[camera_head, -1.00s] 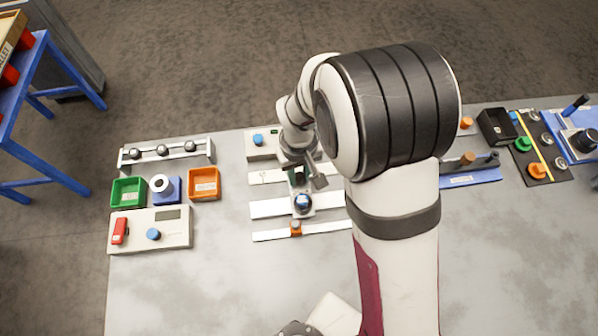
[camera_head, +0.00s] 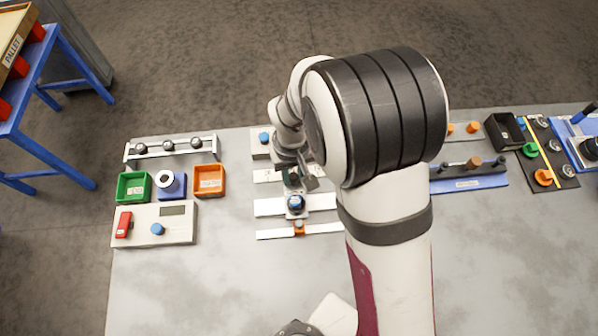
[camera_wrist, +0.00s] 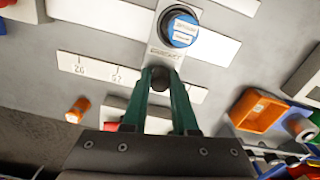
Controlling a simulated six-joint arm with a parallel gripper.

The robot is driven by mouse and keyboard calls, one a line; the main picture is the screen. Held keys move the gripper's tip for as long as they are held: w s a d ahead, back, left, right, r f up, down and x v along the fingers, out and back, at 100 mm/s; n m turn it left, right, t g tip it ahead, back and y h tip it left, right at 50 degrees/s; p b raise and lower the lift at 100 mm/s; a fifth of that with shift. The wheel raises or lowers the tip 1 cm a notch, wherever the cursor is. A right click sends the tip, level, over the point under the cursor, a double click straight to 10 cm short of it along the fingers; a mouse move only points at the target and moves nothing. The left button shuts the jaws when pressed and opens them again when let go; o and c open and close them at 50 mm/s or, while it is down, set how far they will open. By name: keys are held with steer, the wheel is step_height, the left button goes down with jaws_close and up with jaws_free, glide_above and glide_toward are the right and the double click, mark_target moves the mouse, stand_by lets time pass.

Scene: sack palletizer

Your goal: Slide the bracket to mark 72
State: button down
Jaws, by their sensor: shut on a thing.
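The bracket is a grey plate (camera_wrist: 166,56) with a round blue-topped dark knob (camera_wrist: 182,27) and a smaller dark grip post (camera_wrist: 161,78). In the head view its blue-topped knob (camera_head: 296,202) sits over the middle white rail (camera_head: 270,207). My gripper (camera_wrist: 162,84) has its green fingers closed on the post; in the head view it (camera_head: 291,178) is just behind the blue knob. A white scale strip (camera_wrist: 100,72) runs beside the bracket, with small printed numbers that are hard to read. The fingers and palm hide part of the strip.
A front rail (camera_head: 272,234) carries an orange slider (camera_head: 299,228). Left stand an orange bin (camera_head: 209,180), a green bin (camera_head: 132,186) and a control box (camera_head: 180,232). My arm hides the rails' right ends. The front table area is clear.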

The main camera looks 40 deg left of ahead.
steer(key=c, duration=0.7)
jaws_free()
step_height(320, 180, up, 16)
steer(key=shift+f, duration=0.1)
steer(key=w+d+r+m, duration=0.2)
steer(key=d+r+m, duration=0.15)
steer(key=d, duration=0.65)
steer(key=s+d+m, duration=0.3)
steer(key=d+m, duration=0.1)
steer(key=d, duration=0.2)
steer(key=s+d+m+y, duration=0.1)
steer(key=s+d+m, duration=0.2)
steer(key=d+m, duration=0.2)
steer(key=s+d+f+m, duration=0.1)
steer(key=s+d+m, duration=0.3)
steer(key=d, duration=0.3)
steer(key=shift+s+d+y, duration=0.1)
steer(key=shift+d+y, duration=0.05)
steer(key=shift+y, duration=0.25)
